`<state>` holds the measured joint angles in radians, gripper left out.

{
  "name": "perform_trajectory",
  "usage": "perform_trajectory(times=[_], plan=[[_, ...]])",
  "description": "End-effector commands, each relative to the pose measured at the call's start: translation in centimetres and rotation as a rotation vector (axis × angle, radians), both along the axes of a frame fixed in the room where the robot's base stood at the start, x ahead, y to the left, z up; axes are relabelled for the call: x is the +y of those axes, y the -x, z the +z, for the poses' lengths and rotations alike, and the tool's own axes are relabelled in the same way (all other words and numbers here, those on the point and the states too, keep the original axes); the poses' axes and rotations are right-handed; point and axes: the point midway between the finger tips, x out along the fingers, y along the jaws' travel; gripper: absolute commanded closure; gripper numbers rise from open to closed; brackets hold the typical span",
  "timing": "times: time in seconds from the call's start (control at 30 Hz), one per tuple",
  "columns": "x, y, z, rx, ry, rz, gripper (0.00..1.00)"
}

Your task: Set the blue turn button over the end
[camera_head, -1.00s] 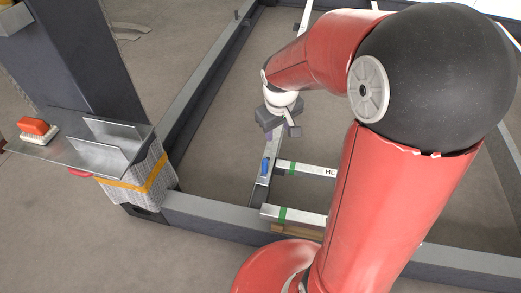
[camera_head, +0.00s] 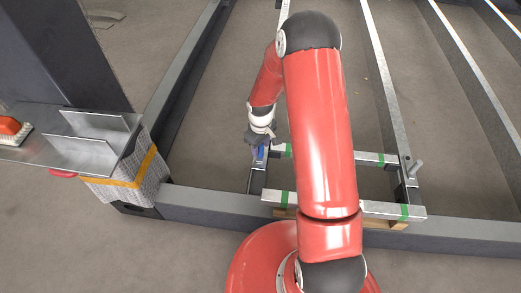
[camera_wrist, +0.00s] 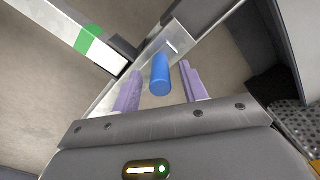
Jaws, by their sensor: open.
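The blue turn button (camera_head: 261,151) sits on a narrow metal strip (camera_head: 256,183) at the left ends of two crossbars. My gripper (camera_wrist: 160,71) is open, with one purple finger on each side of the button and visible gaps between. In the head view my gripper (camera_head: 257,146) is right at the button and partly hides it. Whether the fingers reach down to its full depth is hard to tell.
Metal crossbars with green tape, one near (camera_head: 325,202) and one farther (camera_head: 372,157), lie right of the strip. A grey post (camera_head: 70,60) and a metal shelf (camera_head: 60,155) with an orange-topped brush (camera_head: 10,125) stand left. Dark frame beams (camera_head: 200,205) surround the floor.

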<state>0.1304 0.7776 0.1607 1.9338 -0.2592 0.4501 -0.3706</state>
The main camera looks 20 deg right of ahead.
Motion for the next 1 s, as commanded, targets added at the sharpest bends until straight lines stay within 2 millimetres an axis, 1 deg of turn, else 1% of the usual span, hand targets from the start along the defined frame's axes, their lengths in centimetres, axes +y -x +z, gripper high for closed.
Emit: perform_trajectory(times=[0.03,0.2,0.47,0.5,0.8,0.83,1.0], plan=[[0.0,0.0,-0.9,0.001,0.0,0.0,0.57],[0.1,0.0,-2.1,0.0,0.0,0.001,0.57],[0.0,0.0,-2.2,-0.001,-0.001,0.001,0.57],[0.0,0.0,-2.2,-0.001,-0.001,0.001,0.58],[0.0,0.0,-2.2,-0.001,-0.001,0.0,0.97],[0.0,0.0,-2.2,-0.001,-0.001,0.0,1.0],[0.0,0.0,-2.2,-0.001,-0.001,0.0,1.0]])
